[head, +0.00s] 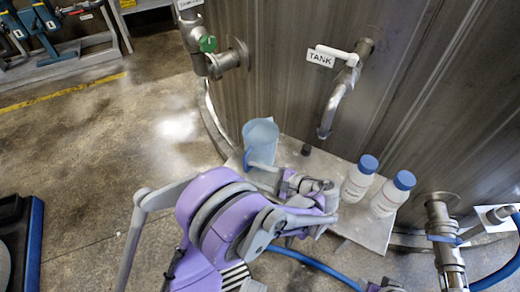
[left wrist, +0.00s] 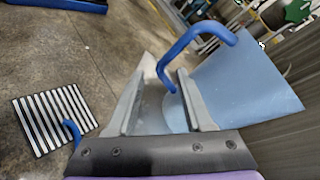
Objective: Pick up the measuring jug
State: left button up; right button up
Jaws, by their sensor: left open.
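The measuring jug (head: 261,142) is light blue and translucent, and stands upright on the metal shelf beside the tank. In the left wrist view the jug (left wrist: 240,88) fills the right side, with its darker blue handle (left wrist: 205,33) toward the gripper. My left gripper (head: 264,172) is at the near side of the jug, partly hidden by my purple arm. In the left wrist view its fingers (left wrist: 160,82) are apart, with part of the handle showing between and beyond the tips. I cannot tell whether they touch.
Two white bottles with blue caps (head: 359,180) (head: 394,194) stand to the right on the shelf (head: 372,232). A small black knob (head: 306,149) is behind. The tank (head: 300,80) has a spout (head: 335,105) above the shelf. A blue hose (head: 315,264) runs below.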

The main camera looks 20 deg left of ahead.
pick_arm(q)
jog(key=shift+x, duration=3.2)
grip_shut()
